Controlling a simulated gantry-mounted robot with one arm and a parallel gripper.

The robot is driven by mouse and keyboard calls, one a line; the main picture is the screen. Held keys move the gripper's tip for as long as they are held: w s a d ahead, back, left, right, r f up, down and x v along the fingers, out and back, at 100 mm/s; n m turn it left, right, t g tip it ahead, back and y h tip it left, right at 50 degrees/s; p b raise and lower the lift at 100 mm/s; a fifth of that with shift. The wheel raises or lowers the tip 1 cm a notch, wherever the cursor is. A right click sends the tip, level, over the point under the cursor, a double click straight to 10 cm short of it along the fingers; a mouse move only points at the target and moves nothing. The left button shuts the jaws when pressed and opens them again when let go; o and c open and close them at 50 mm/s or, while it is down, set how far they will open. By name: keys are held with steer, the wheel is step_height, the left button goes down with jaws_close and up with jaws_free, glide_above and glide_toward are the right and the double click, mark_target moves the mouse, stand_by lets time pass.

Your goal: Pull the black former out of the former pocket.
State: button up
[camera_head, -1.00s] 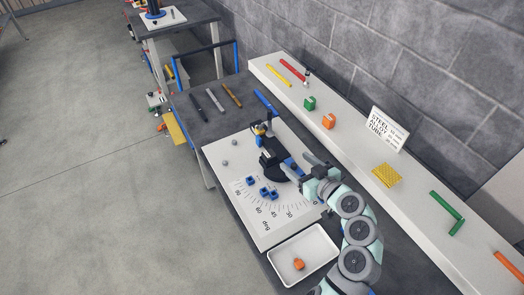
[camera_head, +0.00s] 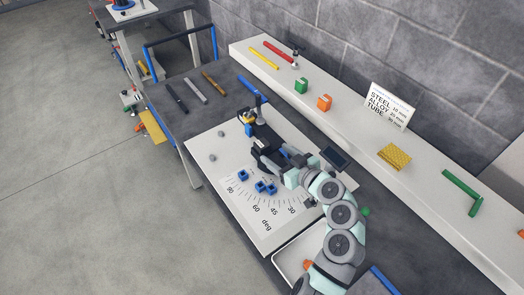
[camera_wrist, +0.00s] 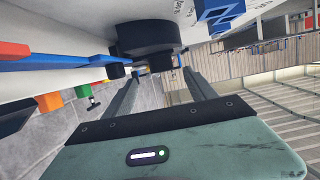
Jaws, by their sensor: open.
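The black former appears to be the thick, dark rounded block in the wrist view (camera_wrist: 148,38), set against the white bench plate. In the head view the black parts of the bending fixture (camera_head: 262,143) are partly covered by my arm, and I cannot separate the former from its pocket there. My gripper (camera_wrist: 163,78) is open. Its two fingers point toward the rounded block, with their tips close to its lower edge; I cannot tell whether they touch it. Nothing shows held between them.
A blue bar (camera_wrist: 55,64) runs beside the block. Blue blocks (camera_head: 260,187) lie on the white angle-marked plate (camera_head: 232,205). A dark flat panel (camera_head: 335,158) sits right of my arm. A white tray (camera_head: 283,262) is at the front. The shelf (camera_head: 355,125) holds coloured parts.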

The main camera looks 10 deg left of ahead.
mark_target(265, 146)
steer(key=x, duration=0.6)
steer(key=shift+w+a, duration=0.2)
steer(key=shift+a, duration=0.2)
steer(key=shift+c, duration=0.5)
steer(key=shift+r, duration=0.1)
jaws_close()
